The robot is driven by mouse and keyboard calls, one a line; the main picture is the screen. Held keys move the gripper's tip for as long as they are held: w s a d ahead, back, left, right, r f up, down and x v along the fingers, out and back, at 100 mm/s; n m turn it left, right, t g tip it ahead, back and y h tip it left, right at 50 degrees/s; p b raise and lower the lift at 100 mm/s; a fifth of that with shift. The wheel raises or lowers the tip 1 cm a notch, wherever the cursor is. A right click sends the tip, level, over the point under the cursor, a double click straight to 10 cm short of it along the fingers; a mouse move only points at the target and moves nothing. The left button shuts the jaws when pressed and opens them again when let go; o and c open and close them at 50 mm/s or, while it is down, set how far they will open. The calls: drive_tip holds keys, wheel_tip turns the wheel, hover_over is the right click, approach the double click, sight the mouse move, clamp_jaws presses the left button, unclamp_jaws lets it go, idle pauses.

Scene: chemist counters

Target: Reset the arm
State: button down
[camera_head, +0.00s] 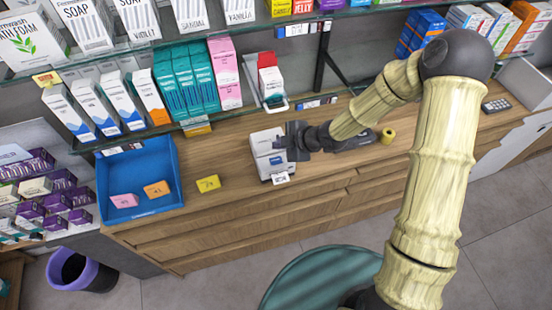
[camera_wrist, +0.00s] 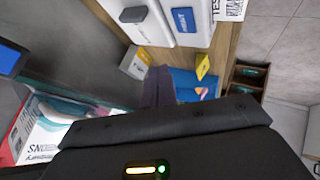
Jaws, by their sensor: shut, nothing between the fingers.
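My gripper (camera_head: 297,141) is at the end of my bent arm, which reaches in from the right over the wooden counter (camera_head: 240,212). In the head view it appears at the right edge of a white machine (camera_head: 268,150); whether they touch I cannot tell. In the wrist view the dark fingers (camera_wrist: 158,84) are together with nothing between them. A blue tray (camera_wrist: 184,80) shows just beyond them, with a yellow box (camera_wrist: 203,66) near it.
A stocked glass shelf (camera_head: 235,112) overhangs the counter's back. A bin (camera_head: 78,270) stands on the floor at left.

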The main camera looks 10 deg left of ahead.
idle(0.6)
drive_tip(key=s+d+r+m+t+h+b, duration=0.1)
drive_tip(key=d+r+m+h, duration=0.15)
drive_tip(key=d+m, duration=0.4)
drive_tip(key=d+r+m+h, duration=0.2)
drive_tip(key=d+m+h, duration=0.2)
drive_tip(key=d, duration=0.6)
drive_tip(key=s+d+r+m+h, duration=0.1)
drive_tip(key=s+d+r+m, duration=0.2)
drive_tip(key=s+d+m, duration=0.2)
drive_tip(key=s+d+r+m+g+h+b, duration=0.1)
drive_tip(key=s+d+r+m, duration=0.3)
drive_tip(key=s+d+m, duration=0.2)
drive_tip(key=shift+s+d+m, duration=0.2)
drive_tip(key=shift+s+m, duration=0.1)
drive_tip(key=shift+m, duration=0.75)
